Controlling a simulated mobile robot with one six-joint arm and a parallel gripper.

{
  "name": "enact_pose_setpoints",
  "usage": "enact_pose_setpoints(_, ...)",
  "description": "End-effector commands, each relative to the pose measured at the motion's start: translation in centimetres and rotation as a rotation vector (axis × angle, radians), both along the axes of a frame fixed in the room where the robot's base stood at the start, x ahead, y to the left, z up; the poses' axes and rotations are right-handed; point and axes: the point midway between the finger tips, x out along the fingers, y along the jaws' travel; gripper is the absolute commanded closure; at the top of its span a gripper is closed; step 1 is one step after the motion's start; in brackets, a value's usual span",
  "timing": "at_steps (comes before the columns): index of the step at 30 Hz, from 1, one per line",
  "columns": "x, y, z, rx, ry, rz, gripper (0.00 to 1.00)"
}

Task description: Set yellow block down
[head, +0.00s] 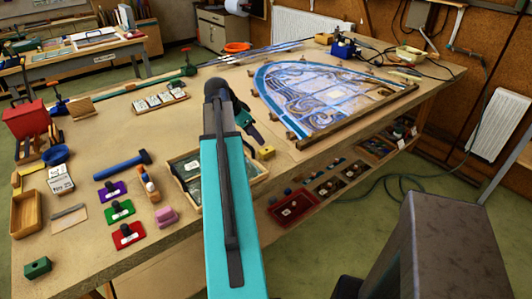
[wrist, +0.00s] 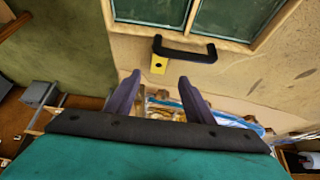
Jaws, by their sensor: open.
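The yellow block (head: 265,153) sits on the workbench beside the right side of a tray. In the wrist view the yellow block (wrist: 158,64) shows a dark round spot on its face. It lies just beyond my fingertips, in line with the gap between them. My gripper (head: 254,138) is open, and in the wrist view its two dark fingers (wrist: 160,85) stand apart with nothing between them. A black handle (wrist: 187,50) runs close to the block's top; whether they touch I cannot tell.
The tray (wrist: 240,47) holds dark green sheets. The leaded panel (head: 325,95) lies behind and right of my gripper. A blue hammer (head: 122,165) and coloured pads lie to the left. The bench's front edge is close to the block, with shelf bins (head: 293,208) below.

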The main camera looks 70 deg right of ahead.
Motion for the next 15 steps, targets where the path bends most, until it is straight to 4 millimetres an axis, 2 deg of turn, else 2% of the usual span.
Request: enact_pose_setpoints(15, -1.3, -2.0, -4.2, 0.000, 0.000, 0.001, 0.52)
